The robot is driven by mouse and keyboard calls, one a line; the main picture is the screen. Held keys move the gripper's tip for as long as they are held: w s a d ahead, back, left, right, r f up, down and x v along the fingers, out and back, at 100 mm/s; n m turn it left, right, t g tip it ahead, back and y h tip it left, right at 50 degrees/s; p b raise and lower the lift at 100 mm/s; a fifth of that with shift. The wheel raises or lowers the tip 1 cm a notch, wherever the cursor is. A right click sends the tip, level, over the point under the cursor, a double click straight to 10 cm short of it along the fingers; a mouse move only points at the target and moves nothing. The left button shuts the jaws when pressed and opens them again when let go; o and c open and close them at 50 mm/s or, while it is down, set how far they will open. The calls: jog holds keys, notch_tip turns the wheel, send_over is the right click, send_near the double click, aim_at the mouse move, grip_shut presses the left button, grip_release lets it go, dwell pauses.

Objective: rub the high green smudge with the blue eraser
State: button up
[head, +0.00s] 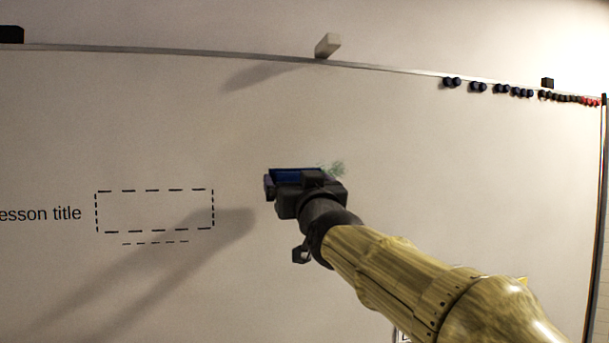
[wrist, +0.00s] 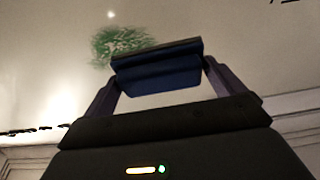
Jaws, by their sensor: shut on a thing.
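The blue eraser (head: 298,174) is held in my gripper (head: 297,180), in front of the whiteboard in the head view. In the wrist view the eraser (wrist: 157,70) sits between the two fingers (wrist: 156,84), which are shut on it. The green smudge (head: 333,168) is a faint patch on the board, just right of the eraser in the head view. In the wrist view the smudge (wrist: 118,44) shows as a speckled green patch up and left of the eraser, partly hidden behind it. I cannot tell whether the eraser touches the board.
The whiteboard (head: 420,150) has a dashed box (head: 154,210) and the words "esson title" (head: 40,214) at the left. Several dark and red magnets (head: 514,92) line its top right edge. A grey block (head: 327,45) sits at the top edge. The board around the smudge is clear.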

jog(key=shift+w+a+p, duration=0.25)
jog(key=shift+w+p, duration=0.15)
jog(key=shift+w, duration=0.35)
jog(key=shift+w+a+p, duration=0.2)
jog(key=shift+w+p, duration=0.2)
jog(key=shift+w, duration=0.35)
jog(key=shift+w+a, duration=0.25)
jog(key=shift+w, duration=0.65)
jog(key=d+b, duration=0.1)
jog(key=b, duration=0.1)
jog(key=d+b, duration=0.2)
jog(key=shift+w+d, duration=0.25)
jog(key=shift+w, duration=0.15)
jog(key=shift+f+b, duration=0.1)
jog(key=shift+b, duration=0.2)
